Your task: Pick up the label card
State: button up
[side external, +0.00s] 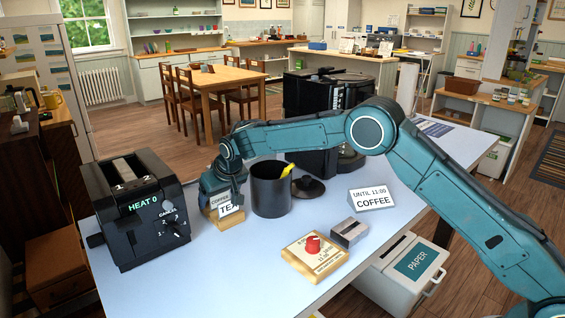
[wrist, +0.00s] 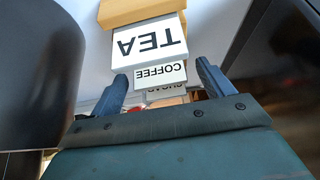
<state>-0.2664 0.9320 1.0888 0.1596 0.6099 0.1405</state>
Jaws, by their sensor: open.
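A white label card reading TEA (side external: 229,210) stands at a small wooden holder (side external: 211,219) on the pale table, between the black machine and the dark canister. In the wrist view the TEA card (wrist: 150,42) appears upside down beside the wooden block (wrist: 140,10). A COFFEE card (wrist: 160,74) and a partly hidden SUGAR card (wrist: 165,90) show behind it. My gripper (side external: 222,192) is over the cards, pointing down. In the wrist view its open fingers (wrist: 161,72) stand on either side of the COFFEE card, with no clear contact. The gripper hides part of the cards in the side view.
The dark canister (side external: 270,192) with a yellow item stands close right. The front table is clear.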

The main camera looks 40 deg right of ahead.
jog(key=shift+w+f, duration=0.15)
jog(key=shift+f, duration=0.1)
dwell(0.3)
jog(key=c, duration=1.1)
jog(key=shift+o, duration=0.2)
jog(key=shift+r, duration=0.1)
notch_tip(320, 180, up, 20)
dwell(0.6)
